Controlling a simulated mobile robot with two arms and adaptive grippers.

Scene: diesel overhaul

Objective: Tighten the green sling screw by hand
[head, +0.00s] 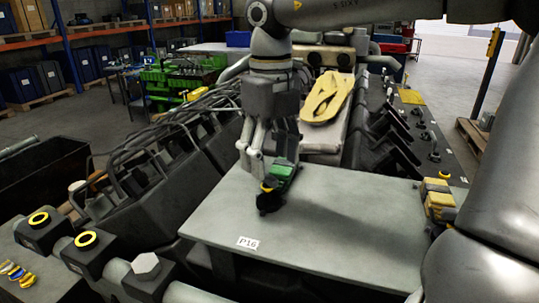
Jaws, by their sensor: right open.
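A green part (283,169), which looks like the green sling screw, stands on the grey plate marked P16. A yellow ring (268,186) and a black base (268,204) show just below and in front of it. My right gripper (266,172) points down at the green part, with its fingers open close around or beside it. I cannot tell whether they touch it. The fingers hide part of the green part. My left gripper is not in view.
The grey plate (330,232) is mostly clear. Yellow and black blocks (438,200) sit at the plate's right edge. Dark pipework (150,160) stands at left, with yellow-ringed caps (86,240) in front.

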